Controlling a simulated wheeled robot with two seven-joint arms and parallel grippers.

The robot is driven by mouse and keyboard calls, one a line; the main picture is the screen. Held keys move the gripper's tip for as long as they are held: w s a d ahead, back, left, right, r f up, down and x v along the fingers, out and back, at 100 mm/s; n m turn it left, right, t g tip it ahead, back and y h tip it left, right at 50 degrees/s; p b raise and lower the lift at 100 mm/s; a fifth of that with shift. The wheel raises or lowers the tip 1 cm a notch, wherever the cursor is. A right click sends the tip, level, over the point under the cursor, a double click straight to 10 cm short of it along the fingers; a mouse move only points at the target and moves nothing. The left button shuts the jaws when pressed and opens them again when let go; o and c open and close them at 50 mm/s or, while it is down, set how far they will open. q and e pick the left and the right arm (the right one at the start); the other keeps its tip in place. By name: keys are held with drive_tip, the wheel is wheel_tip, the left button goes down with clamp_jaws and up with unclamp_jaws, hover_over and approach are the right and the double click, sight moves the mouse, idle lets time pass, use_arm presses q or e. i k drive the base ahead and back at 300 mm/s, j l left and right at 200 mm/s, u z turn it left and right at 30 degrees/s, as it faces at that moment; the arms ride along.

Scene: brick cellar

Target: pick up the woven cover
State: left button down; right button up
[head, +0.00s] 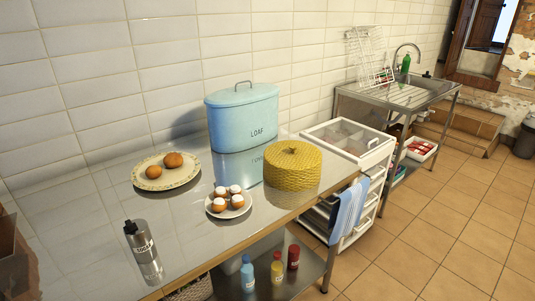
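The woven cover (292,170) is a round, yellow, basket-textured dome with a small knob on top. It sits on the metal counter (140,215) near its right end, close to the front edge. Whatever may be under it is hidden. Neither of my grippers shows in the head view, and nothing is touching the cover.
A blue loaf bin (243,120) stands just behind the cover. A plate of eggs (229,202) is to its left, with a bread plate (166,171) and a steel shaker (139,240) further left. A white drawer unit (348,139) stands to the right. Tiled floor (440,230) is open.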

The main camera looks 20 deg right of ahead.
sight(289, 166)
drive_tip(key=l+u, duration=0.15)
drive_tip(key=u, duration=0.25)
drive_tip(key=l+u, duration=0.15)
drive_tip(key=u, duration=0.25)
drive_tip(key=l+u, duration=0.2)
drive_tip(key=l, duration=0.25)
drive_tip(key=k+l+u, duration=0.2)
drive_tip(key=l, duration=0.25)
drive_tip(key=l+u, duration=0.25)
drive_tip(key=l, duration=0.25)
drive_tip(key=k+l+u, duration=0.2)
drive_tip(key=l, duration=0.2)
drive_tip(key=i, duration=0.05)
